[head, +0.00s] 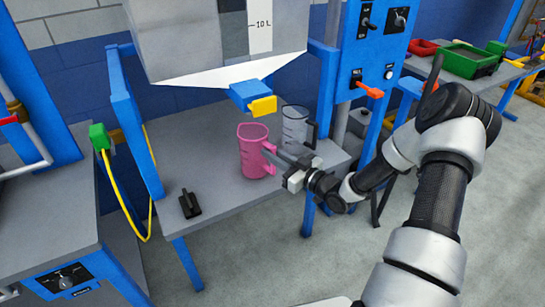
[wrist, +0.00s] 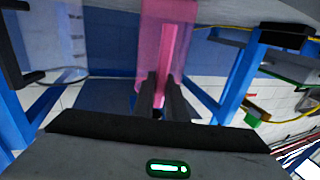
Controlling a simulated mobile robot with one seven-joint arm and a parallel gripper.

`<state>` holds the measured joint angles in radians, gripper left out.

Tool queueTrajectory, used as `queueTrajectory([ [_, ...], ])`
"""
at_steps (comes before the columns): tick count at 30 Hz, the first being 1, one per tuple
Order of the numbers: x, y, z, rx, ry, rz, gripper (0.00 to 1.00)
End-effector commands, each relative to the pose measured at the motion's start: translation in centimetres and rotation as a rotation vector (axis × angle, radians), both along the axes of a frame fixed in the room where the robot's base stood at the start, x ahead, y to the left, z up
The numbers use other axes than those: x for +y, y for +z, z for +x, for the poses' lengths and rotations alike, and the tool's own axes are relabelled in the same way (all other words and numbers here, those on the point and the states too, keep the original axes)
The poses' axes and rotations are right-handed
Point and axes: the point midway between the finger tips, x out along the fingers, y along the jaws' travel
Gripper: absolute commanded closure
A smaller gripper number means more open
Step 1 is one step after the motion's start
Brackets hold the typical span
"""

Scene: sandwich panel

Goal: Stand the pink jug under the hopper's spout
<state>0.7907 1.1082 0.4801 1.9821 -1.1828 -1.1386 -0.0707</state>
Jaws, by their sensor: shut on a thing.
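The pink jug (head: 252,150) is upright over the grey table in the head view, below and a little left of the hopper's yellow-tipped spout (head: 262,105). I cannot tell whether its base touches the table. My gripper (head: 275,158) comes from the right and is shut on the jug's handle. In the wrist view the jug (wrist: 168,40) stands beyond the two fingers of my gripper (wrist: 163,85), which close around its handle. The hopper (head: 215,40) hangs above, with a 10 L mark on its front.
A clear jug (head: 296,125) stands on the table just right of the pink jug. A black object (head: 190,203) lies at the table's (head: 228,195) front left. Blue posts flank the table, and a control panel (head: 375,45) with an orange lever is at the right.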

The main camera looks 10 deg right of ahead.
Motion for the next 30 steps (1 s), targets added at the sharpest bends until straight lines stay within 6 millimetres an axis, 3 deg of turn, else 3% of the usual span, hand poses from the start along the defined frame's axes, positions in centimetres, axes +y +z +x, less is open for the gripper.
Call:
queueTrajectory([
  [12,0.03,-0.91,-0.01,-0.002,0.001,-0.001,1.00],
  [13,0.02,-0.89,-0.02,-0.002,0.001,-0.001,0.86],
  [16,0.02,-0.77,-0.03,-0.001,0.001,0.000,0.69],
  [27,0.00,-0.21,-0.03,-0.001,0.001,0.000,0.69],
  [30,-0.70,-0.41,-0.90,0.000,0.000,-0.001,0.69],
])
